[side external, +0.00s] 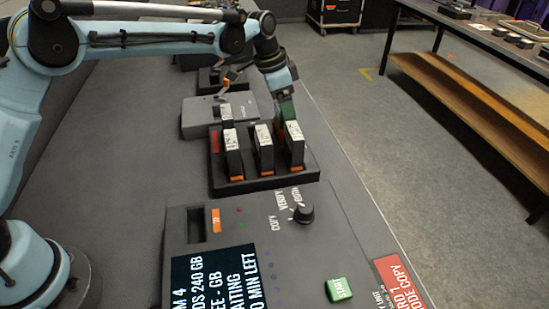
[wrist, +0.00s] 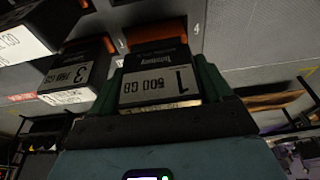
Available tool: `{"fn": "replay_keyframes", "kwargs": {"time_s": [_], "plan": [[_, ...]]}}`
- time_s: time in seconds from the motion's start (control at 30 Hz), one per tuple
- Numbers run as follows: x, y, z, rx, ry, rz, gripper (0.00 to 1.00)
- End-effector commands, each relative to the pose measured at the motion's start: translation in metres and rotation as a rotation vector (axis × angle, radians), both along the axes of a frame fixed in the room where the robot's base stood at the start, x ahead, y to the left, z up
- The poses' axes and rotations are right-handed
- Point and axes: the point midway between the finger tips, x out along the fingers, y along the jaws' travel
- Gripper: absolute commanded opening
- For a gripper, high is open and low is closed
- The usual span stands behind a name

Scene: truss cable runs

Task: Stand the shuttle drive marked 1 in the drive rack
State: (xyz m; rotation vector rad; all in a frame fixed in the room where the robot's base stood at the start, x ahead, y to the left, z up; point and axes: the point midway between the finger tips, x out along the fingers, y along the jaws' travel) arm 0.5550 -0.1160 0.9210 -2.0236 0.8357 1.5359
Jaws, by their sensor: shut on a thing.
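In the side view my gripper (side external: 285,112) reaches down at the rightmost drive (side external: 294,146), which is upright at the right end of the drive rack (side external: 258,183). I cannot tell whether its foot is fully seated. Two more drives (side external: 233,155) (side external: 264,150) stand upright to its left.
A control panel with a screen (side external: 215,275), a knob (side external: 301,213) and a green start button (side external: 340,290) is in front. Open floor is right of the bench.

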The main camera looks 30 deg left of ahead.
Motion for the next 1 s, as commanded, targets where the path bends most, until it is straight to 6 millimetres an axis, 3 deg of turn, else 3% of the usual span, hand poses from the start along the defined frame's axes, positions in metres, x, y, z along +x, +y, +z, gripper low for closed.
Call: {"fn": "replay_keyframes", "kwargs": {"time_s": [1.0], "plan": [[0.0,0.0,-0.011,0.0,0.0,0.0,0.35]]}}
